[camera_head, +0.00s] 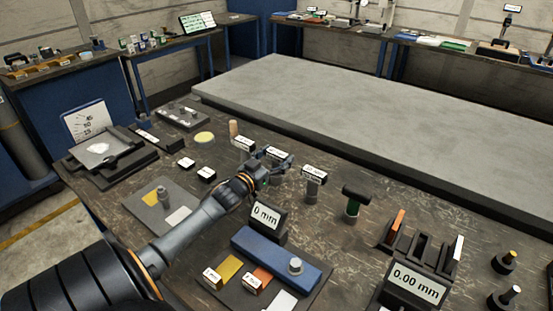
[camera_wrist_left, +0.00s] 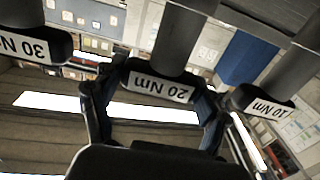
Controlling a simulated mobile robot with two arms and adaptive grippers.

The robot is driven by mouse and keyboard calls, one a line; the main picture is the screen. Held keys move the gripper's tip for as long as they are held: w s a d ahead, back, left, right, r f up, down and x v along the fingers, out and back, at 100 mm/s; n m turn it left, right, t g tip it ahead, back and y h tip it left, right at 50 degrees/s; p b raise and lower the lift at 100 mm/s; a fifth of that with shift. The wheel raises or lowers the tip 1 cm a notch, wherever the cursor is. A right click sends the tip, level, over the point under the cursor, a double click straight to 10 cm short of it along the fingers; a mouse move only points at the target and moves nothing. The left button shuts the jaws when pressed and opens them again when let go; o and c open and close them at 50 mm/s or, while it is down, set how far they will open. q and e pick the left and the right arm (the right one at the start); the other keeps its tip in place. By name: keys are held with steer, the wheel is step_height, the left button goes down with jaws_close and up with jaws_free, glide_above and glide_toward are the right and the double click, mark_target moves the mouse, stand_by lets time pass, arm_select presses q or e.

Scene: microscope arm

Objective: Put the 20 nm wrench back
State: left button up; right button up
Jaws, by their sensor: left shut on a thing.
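My left gripper (camera_head: 273,160) reaches in from the left over the dark bench. It is shut on the 20 Nm wrench (camera_head: 278,152), whose white label shows between its fingers. In the left wrist view the 20 Nm wrench (camera_wrist_left: 160,82) appears upside down, with my fingers (camera_wrist_left: 155,112) on both sides of its head. The 30 Nm wrench (camera_wrist_left: 32,42) is left of it and the 10 Nm wrench (camera_wrist_left: 263,103) right of it in that view. I cannot tell whether the held wrench's lower end touches the bench. My right gripper is not in view.
Labelled tools stand close on both sides: one at left (camera_head: 243,143), one at right (camera_head: 314,173). A 0 mm display (camera_head: 267,217) and blue block (camera_head: 275,260) are in front. The grey slab (camera_head: 380,130) behind is bare.

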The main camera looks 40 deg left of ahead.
arm_select(q)
steer(key=shift+f, duration=0.3)
steer(key=o, duration=1.6)
steer(key=shift+c, duration=0.2)
steer(key=shift+f, duration=0.1)
steer(key=s, duration=0.7)
steer(key=shift+s+d, duration=0.25)
steer(key=shift+d, duration=0.15)
